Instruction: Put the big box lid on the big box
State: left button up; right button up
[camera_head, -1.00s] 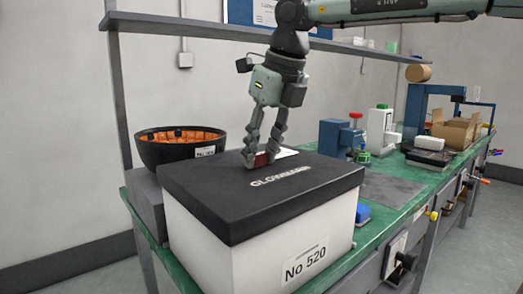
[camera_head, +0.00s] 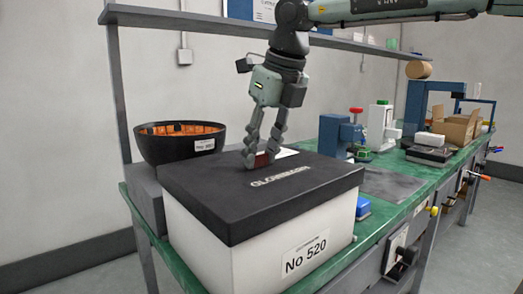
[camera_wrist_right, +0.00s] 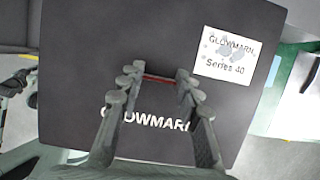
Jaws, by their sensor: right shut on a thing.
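The big box (camera_head: 275,255) is white with a "No 520" label and stands on the green bench top at the front left. The black big box lid (camera_head: 300,195), marked "GLOWMARN", lies over the top of the box and covers it. My right gripper (camera_head: 257,160) is above the lid, pointing down, with its fingers closed on a small red handle. In the right wrist view the lid (camera_wrist_right: 70,60) fills most of the picture, and the fingers (camera_wrist_right: 158,80) hold the thin red handle between their tips. My left gripper is not in view.
A black bowl with an orange inside (camera_head: 180,146) stands on a grey block just left of the box. A blue device (camera_head: 340,135), a white device (camera_head: 381,125) and a cardboard box (camera_head: 457,128) stand farther right. A grey shelf (camera_head: 230,33) runs above the bench.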

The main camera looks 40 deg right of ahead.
jog(key=shift+f, duration=0.2)
jog(key=shift+f+b, duration=0.4)
jog(key=shift+b, duration=0.1)
jog(key=shift+f+b, duration=0.3)
dwell(0.4)
jog(key=o, duration=1.3)
jog(key=v, duration=1.2)
